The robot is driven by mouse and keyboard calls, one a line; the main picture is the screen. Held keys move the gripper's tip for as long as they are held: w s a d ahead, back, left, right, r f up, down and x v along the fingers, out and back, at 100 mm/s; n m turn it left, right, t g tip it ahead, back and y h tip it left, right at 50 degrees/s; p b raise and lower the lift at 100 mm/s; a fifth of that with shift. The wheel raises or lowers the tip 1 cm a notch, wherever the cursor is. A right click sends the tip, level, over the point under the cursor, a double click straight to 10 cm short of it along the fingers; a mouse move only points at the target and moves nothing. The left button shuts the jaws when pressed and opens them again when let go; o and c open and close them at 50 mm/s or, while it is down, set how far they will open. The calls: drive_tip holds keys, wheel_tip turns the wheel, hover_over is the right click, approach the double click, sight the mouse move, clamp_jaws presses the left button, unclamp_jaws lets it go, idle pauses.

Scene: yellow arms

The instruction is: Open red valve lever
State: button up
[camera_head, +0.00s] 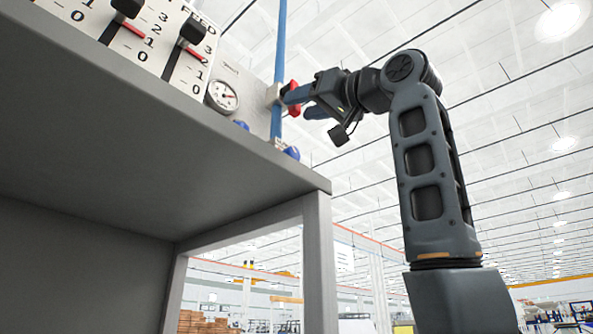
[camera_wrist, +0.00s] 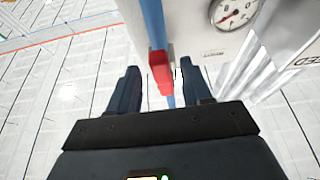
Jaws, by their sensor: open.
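The red valve lever (camera_head: 294,98) is on a blue vertical pipe (camera_head: 281,45) at the right end of the panel. In the wrist view the red lever (camera_wrist: 161,71) shows between the two dark fingers of my gripper (camera_wrist: 162,88). My gripper (camera_head: 298,102) is open, with its fingers apart on either side of the lever, and in the wrist view there is a gap between the lever and each finger. Whether a finger touches the lever at depth I cannot tell. In the head view the fingers partly hide the lever.
A round gauge (camera_head: 222,96) is left of the pipe. Black sliders with red pointers (camera_head: 187,47) are on the white panel further left. Blue knobs (camera_head: 291,153) sit below the lever. A grey table (camera_head: 150,115) is under the panel.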

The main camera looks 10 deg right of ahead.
drive_tip(key=b+v, duration=0.1)
drive_tip(key=v, duration=0.3)
drive_tip(key=shift+s+d+f, duration=0.2)
idle(0.5)
